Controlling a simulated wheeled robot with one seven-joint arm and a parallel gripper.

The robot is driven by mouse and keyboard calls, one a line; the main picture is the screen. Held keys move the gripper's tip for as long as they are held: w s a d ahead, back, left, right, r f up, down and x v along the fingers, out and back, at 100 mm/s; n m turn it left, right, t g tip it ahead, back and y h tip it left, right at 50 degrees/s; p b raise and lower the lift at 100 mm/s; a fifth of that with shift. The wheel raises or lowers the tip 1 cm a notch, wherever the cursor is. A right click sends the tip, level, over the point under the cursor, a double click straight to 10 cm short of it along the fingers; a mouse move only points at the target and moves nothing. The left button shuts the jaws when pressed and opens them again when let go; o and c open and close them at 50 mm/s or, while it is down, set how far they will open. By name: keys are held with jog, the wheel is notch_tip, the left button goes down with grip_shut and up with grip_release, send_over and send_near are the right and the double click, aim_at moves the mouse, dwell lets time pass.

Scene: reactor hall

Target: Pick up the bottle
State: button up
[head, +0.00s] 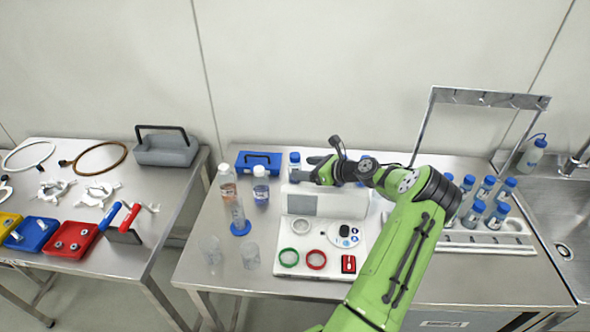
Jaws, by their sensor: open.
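Several bottles are in view, and I cannot tell which one the task means. A blue-capped bottle (294,162) stands upright at the back of the right-hand table, close to my fingertips. Another blue-capped bottle (261,190) stands to its left and nearer. A taller bottle with an orange-brown label (227,182) stands further left. My green arm reaches in from the lower right. My gripper (309,169) is open, pointing left above the white box. I see nothing between the fingers, and cannot tell whether they touch the nearest bottle.
A white box (302,204) and a white board with rings stand below my gripper. A blue case (259,162), a glass cylinder (239,218) and beakers (250,255) are to the left. Several blue-capped bottles stand in a rack (485,241) at right, beside a sink.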

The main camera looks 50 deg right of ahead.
aim_at(300, 167)
jog(key=x, duration=0.5)
jog(key=shift+w+d, duration=0.15)
jog(key=shift+w, duration=0.05)
jog(key=shift+s, duration=0.15)
jog(key=shift+c, duration=1)
jog(key=c, duration=0.9)
jog(key=shift+o, duration=0.2)
notch_tip(300, 167, up, 10)
jog(key=shift+p, duration=0.35)
jog(key=o, duration=0.4)
jog(key=c, duration=0.4)
jog(key=shift+f, duration=0.1)
